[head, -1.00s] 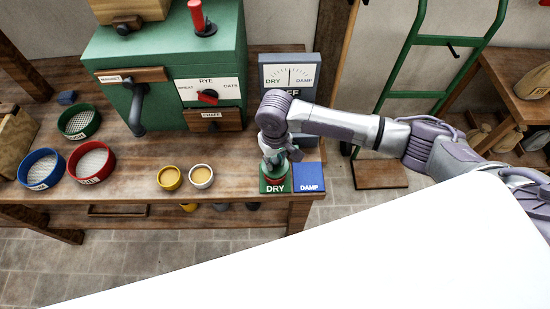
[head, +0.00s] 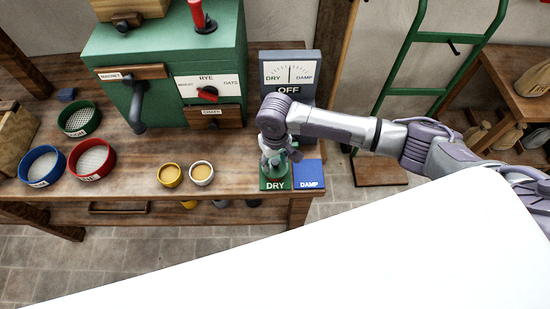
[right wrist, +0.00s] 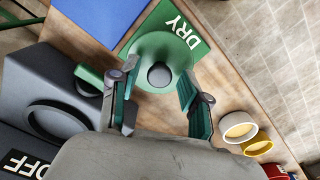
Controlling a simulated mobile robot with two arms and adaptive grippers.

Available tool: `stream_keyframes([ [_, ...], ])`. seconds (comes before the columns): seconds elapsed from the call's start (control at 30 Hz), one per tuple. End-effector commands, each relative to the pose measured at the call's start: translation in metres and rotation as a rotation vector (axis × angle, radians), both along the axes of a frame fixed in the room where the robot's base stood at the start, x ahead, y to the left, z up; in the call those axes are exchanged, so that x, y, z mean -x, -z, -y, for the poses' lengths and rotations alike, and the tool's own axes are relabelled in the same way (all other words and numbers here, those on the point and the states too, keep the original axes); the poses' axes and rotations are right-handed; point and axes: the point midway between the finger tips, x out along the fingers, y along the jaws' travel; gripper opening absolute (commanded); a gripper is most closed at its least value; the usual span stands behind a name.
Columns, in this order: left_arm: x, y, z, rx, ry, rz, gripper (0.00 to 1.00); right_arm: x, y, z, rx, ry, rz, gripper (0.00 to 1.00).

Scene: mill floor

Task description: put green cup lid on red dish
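A round green lid (right wrist: 143,50) with a grey knob (right wrist: 160,75) lies over the green DRY square in the right wrist view. My right gripper (right wrist: 158,70) has its fingers apart on either side of the knob, with a gap to it. In the head view the right gripper (head: 275,162) points down over the DRY square (head: 277,184) and hides most of the lid. A red round dish with a mesh-like inside (head: 92,159) stands on the bench's left part. Whether anything red lies under the lid is hidden. My left gripper is not in view.
A blue pad marked DAMP (head: 309,175) adjoins the DRY square. A grey meter (head: 290,75) stands behind. Yellow (head: 169,175) and white (head: 202,173) cups, blue (head: 41,166) and green (head: 79,119) sieves and the green mill (head: 165,60) share the bench. Bare wood lies between cups and sieves.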

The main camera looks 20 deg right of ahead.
Motion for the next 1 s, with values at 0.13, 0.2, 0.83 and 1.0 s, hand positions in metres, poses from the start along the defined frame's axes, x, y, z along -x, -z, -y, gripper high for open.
stream_keyframes([
  [0.13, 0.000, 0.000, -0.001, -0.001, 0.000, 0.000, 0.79, 0.000, 0.000, 0.000, 0.000, 0.000, 0.000, 0.50],
  [0.2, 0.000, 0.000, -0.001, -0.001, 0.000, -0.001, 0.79, 0.000, 0.000, 0.000, 0.000, 0.000, 0.000, 0.50],
  [0.83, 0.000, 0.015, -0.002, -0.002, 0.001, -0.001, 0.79, -0.001, -0.100, 0.000, -0.002, 0.001, 0.005, 0.50],
  [1.0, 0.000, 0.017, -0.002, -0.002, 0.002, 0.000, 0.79, 0.000, -0.124, 0.000, -0.003, 0.000, 0.003, 0.50],
])
